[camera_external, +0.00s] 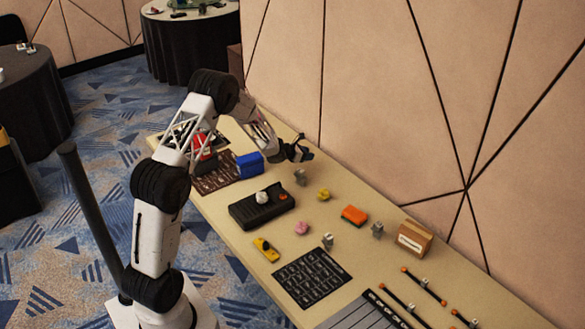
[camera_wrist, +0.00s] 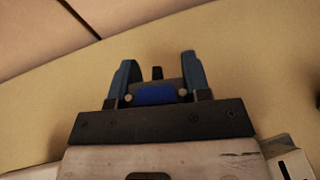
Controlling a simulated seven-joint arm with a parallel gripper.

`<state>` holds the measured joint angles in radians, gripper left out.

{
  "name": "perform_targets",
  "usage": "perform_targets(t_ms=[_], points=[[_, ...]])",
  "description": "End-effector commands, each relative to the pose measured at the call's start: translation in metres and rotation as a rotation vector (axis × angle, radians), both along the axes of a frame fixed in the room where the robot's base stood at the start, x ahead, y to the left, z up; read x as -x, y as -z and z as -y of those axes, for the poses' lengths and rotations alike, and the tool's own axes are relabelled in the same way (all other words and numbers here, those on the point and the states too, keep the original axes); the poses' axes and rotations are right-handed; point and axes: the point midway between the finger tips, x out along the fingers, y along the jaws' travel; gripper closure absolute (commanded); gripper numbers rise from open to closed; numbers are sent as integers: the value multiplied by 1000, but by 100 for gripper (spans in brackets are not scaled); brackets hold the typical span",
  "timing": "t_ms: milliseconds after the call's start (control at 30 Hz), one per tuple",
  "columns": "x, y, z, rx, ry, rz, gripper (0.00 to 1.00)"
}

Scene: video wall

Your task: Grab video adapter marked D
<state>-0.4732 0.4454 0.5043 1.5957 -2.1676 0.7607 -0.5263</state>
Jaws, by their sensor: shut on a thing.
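My gripper (camera_external: 301,151) is over the far part of the long table, near the wall. In the wrist view its two blue-grey fingers (camera_wrist: 157,80) are closed on a small dark video adapter with a blue face (camera_wrist: 155,96). No letter on it can be read. In the external view the held adapter cannot be made out clearly against the dark gripper. Small grey adapter-like pieces stand on the table: one just below my gripper (camera_external: 300,178), one near the middle (camera_external: 328,241) and one farther right (camera_external: 377,229). Their marks are too small to read.
Near my gripper are a blue box (camera_external: 249,165) and a black device (camera_external: 262,206). Yellow (camera_external: 323,195), pink (camera_external: 301,228) and orange (camera_external: 354,215) items lie around. A cardboard box (camera_external: 414,238) and a black gridded mat (camera_external: 312,278) are nearer. The wall (camera_external: 370,100) runs behind the table.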

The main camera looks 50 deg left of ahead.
Motion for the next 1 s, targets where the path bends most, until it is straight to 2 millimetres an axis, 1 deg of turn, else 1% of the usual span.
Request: perform_targets(t_ms=[33, 200, 400, 533, 1000], points=[[0, -8, 0, -1, 0, 1, 79], [0, -31, 0, -1, 0, 0, 79], [0, -48, 0, -1, 0, 0, 79], [0, -51, 0, 0, 0, -1, 79], [0, -51, 0, 0, 0, -1, 79]])
